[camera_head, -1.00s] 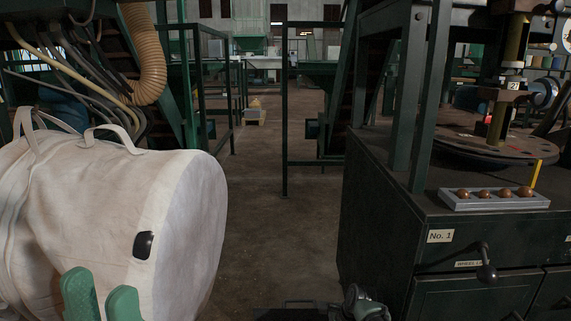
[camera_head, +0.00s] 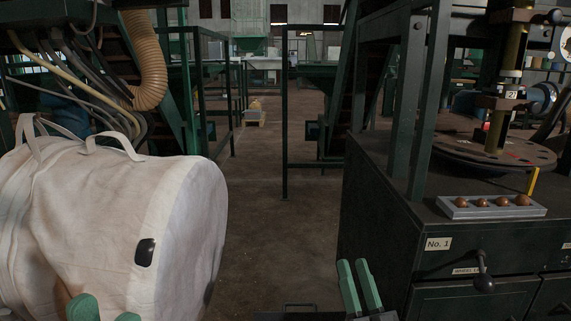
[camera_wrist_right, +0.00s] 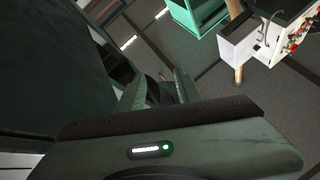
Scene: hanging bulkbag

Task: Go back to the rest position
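My right gripper (camera_head: 353,263) points up at the bottom centre of the head view, with its two green fingers apart and nothing between them. In the right wrist view its fingers (camera_wrist_right: 158,82) also stand apart and look empty. My left gripper (camera_head: 104,305) shows only as two green fingertips at the bottom left edge. They are apart, in front of the pale bulk bag (camera_head: 100,215).
The bag has loop handles and a black patch (camera_head: 145,252). On the right, a dark cabinet (camera_head: 385,215) carries a grey tray (camera_head: 490,212) of brown balls and a round-plate machine (camera_head: 495,155). Open floor (camera_head: 260,225) lies between the bag and cabinet. Green frames stand behind.

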